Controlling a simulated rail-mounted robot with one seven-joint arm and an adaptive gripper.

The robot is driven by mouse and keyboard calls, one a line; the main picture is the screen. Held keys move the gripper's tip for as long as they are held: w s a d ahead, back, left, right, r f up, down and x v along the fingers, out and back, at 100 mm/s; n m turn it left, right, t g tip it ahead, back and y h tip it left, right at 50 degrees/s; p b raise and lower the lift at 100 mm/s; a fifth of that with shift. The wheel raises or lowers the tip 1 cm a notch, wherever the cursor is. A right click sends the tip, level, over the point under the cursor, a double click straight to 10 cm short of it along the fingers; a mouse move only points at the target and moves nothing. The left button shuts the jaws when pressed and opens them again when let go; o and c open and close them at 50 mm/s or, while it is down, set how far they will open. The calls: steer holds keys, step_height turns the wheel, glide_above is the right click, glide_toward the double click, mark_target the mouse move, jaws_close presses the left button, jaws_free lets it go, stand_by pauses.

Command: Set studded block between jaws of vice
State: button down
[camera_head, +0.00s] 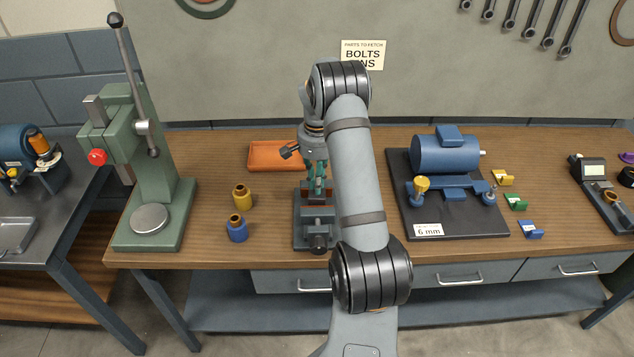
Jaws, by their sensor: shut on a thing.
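The vice (316,226) is a dark grey block-shaped tool standing on the wooden bench, left of my arm, with its round screw end toward the front. My gripper (316,190) points down directly over the vice, with its teal fingers at the height of the jaws. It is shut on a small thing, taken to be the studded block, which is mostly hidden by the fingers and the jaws. A reddish-brown patch shows around the fingertips, but I cannot tell whether it is the block or a jaw face. I cannot tell whether the block touches the vice.
An orange tray (262,157) lies behind the vice. Yellow (242,197) and blue (237,229) bushings stand to the left, near a green press (152,190). A blue motor (445,155) on a dark board (462,222) sits to the right, with small coloured clips beyond it.

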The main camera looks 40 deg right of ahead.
steer(key=shift+f+b, duration=0.5)
stand_by(0.3)
steer(key=c, duration=1.7)
jaws_free()
steer(key=shift+s+f, duration=0.1)
steer(key=shift+r+p, duration=2.9)
steer(key=shift+r, duration=1.25)
steer(key=shift+f, duration=0.15)
